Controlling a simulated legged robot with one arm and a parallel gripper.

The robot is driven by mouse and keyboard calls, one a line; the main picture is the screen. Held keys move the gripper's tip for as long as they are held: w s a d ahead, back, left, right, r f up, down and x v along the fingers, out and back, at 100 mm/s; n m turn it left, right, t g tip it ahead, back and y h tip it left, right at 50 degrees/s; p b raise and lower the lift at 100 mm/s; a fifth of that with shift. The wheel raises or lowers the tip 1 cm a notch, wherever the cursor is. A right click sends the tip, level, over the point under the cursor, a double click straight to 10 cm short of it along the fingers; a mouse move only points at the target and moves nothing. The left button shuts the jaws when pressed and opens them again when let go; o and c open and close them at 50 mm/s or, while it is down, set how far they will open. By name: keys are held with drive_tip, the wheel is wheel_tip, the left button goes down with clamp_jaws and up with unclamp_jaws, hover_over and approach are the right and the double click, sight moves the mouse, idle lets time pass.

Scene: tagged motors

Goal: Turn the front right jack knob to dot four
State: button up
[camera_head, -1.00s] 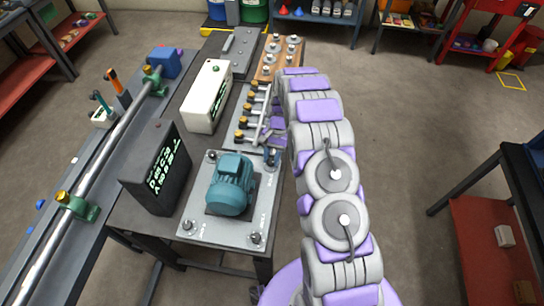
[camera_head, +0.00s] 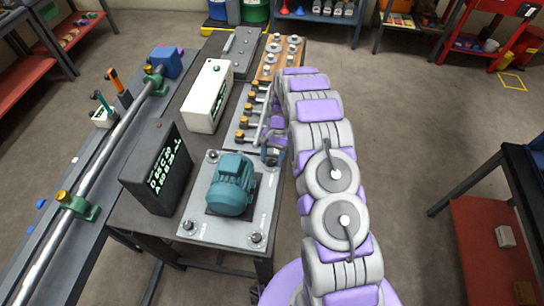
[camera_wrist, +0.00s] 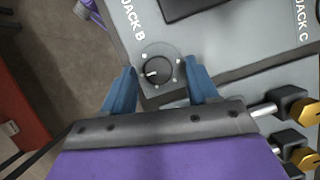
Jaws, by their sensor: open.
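A teal motor (camera_head: 231,185) sits on a grey plate (camera_head: 222,230) with round jack knobs at its corners. In the wrist view a dark round knob (camera_wrist: 158,70) sits on a disc with pale dots around it, beside the lettering "JACK B". A white mark on the knob points left in that view. My gripper (camera_wrist: 159,85) is open, its two blue fingers on either side of this knob, apart from it. The near right knob (camera_head: 256,238) stands clear.
A black box with green lettering (camera_head: 157,168) stands left of the plate. A white box (camera_head: 208,97) stands behind it. Several gold-tipped rods (camera_head: 243,131) lie close to my gripper, also in the wrist view (camera_wrist: 300,112). A long shaft (camera_head: 48,238) runs along the left.

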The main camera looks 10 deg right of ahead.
drive_tip(key=p+v, duration=0.1)
drive_tip(key=v, duration=1.6)
drive_tip(key=shift+w+p, duration=0.25)
drive_tip(key=shift+p, duration=0.05)
drive_tip(key=shift+d, duration=0.1)
